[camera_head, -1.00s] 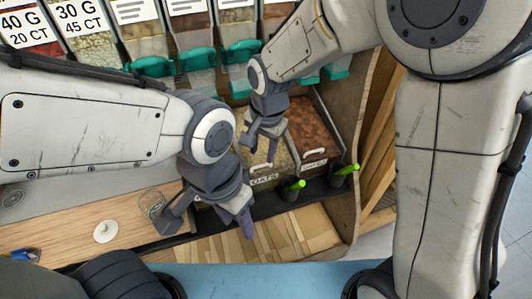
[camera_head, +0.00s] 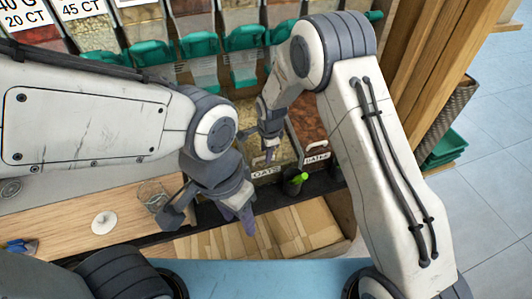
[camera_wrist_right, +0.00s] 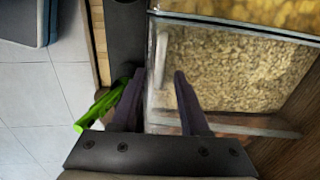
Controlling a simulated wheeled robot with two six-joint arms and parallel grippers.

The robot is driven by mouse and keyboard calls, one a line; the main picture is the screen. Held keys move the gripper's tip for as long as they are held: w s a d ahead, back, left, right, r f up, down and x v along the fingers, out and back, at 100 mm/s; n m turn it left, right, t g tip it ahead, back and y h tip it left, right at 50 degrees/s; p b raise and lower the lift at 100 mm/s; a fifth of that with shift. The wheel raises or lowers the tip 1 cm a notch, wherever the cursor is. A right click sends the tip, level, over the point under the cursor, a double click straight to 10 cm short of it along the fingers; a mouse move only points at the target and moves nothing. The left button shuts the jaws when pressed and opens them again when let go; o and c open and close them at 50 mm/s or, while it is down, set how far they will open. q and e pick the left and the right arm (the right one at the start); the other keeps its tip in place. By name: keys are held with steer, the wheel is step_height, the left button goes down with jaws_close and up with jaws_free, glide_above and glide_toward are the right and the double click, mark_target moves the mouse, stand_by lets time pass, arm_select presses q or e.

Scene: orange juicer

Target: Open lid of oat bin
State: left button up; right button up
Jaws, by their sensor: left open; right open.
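The oat bin (camera_head: 285,152) has a front label reading OATS and is partly hidden by my right arm. Its clear lid (camera_wrist_right: 235,70) shows oats beneath in the right wrist view and looks closed. The lid's pale handle (camera_wrist_right: 161,62) lies between the lines of my right fingers in that view; I cannot tell the gap in depth. My right gripper (camera_head: 269,146) is open above the bin's front and shows no object held; it also fills the lower right wrist view (camera_wrist_right: 158,80).
A brown-filled bin (camera_head: 308,120) stands right of the oats. A green-handled scoop (camera_head: 297,180) sits in a dark holder at the bins' front. Dispensers with teal spouts (camera_head: 200,50) hang behind. A glass (camera_head: 152,195) and white disc (camera_head: 104,222) are on the counter.

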steer(key=shift+f, duration=0.55)
jaws_close()
steer(key=shift+w, duration=0.15)
stand_by(1.0)
